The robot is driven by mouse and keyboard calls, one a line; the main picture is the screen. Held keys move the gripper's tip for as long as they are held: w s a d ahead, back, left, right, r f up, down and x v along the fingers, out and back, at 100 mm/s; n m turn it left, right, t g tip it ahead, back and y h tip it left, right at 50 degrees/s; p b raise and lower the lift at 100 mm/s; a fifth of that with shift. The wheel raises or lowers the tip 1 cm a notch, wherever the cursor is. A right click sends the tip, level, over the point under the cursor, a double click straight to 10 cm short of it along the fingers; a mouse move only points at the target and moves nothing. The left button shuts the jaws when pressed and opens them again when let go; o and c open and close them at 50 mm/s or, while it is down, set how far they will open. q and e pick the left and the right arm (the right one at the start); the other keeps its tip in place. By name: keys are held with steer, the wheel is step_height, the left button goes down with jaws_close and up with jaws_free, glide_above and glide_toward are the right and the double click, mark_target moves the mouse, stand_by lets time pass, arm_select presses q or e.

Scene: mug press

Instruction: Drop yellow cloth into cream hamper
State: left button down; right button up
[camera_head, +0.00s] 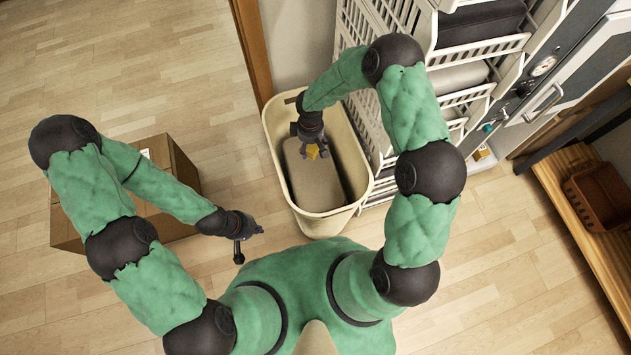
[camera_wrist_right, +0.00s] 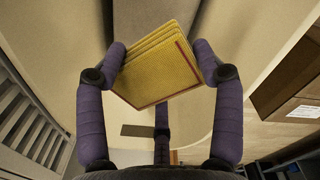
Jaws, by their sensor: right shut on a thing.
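The cream hamper (camera_head: 273,128) stands on the floor at the middle of the head view, with its top open and a grey-beige content or inner surface showing inside. My right gripper (camera_head: 314,148) points down over the hamper's opening. It is shut on the folded yellow cloth (camera_wrist_right: 158,65), which shows as a small yellow patch in the head view (camera_head: 312,152). In the right wrist view the cloth has several layers and a red edge line, and sits between the fingertips. My left gripper (camera_head: 243,246) is in the head view, left of the hamper and away from it; its fingers are too small to judge.
A cardboard box (camera_head: 178,172) stands left of the hamper, behind my left arm. A white slatted rack (camera_head: 480,48) with grey bins stands right of the hamper. A wooden bench (camera_head: 575,215) with a brown basket (camera_head: 603,190) is at the far right. Floor below right is clear.

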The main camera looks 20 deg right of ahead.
steer(key=shift+f, duration=0.45)
arm_select(q)
steer(key=shift+f, duration=0.25)
arm_select(e)
steer(key=o, duration=1.2)
steer(key=shift+r, duration=0.1)
step_height(320, 180, up, 12)
steer(key=shift+f, duration=0.1)
